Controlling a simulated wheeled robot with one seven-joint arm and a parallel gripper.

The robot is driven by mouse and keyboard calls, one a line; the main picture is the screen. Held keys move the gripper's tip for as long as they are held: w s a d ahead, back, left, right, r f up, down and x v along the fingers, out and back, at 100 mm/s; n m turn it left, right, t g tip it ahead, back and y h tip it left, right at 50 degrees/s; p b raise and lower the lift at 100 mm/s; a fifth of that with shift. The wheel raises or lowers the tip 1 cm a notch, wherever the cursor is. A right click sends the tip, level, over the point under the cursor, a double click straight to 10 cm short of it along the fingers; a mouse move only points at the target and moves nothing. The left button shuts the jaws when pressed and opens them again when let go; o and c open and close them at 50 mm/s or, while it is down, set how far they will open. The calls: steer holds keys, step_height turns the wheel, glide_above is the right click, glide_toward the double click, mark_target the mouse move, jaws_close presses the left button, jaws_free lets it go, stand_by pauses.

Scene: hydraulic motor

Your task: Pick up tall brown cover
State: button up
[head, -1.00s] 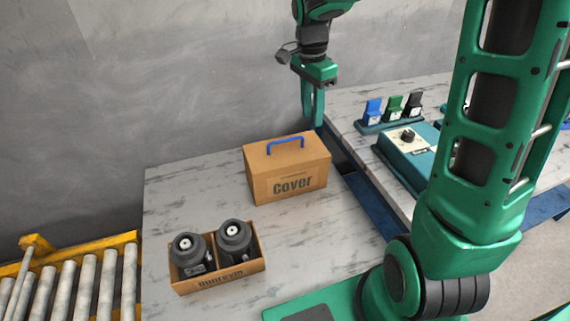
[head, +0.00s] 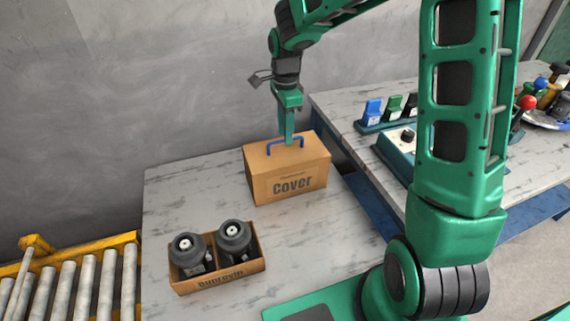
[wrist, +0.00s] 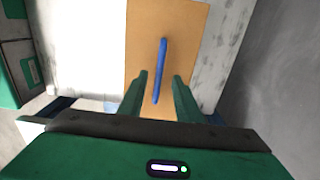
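The tall brown cover (head: 288,172) is a box marked "Cover" with a blue handle (head: 285,143) on top. It stands upright on the marble-patterned table in the head view. In the wrist view the cover's top (wrist: 190,30) lies below my gripper, with the blue handle (wrist: 161,65) running lengthwise. My gripper (head: 288,138) points down at the handle. In the wrist view the two fingers of my gripper (wrist: 158,85) are apart, one on each side of the handle, with gaps visible. Whether the fingertips reach down to the handle's height is hard to tell.
A low brown box (head: 218,279) with two dark motors stands in front of the cover. A roller conveyor (head: 75,282) is at the left. A second table at the right holds a teal control box (head: 395,155) and small coloured blocks (head: 393,107). The wall is behind.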

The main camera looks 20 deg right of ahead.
mark_target(285, 162)
steer(key=shift+f, duration=1.95)
steer(key=shift+c, duration=0.7)
jaws_close()
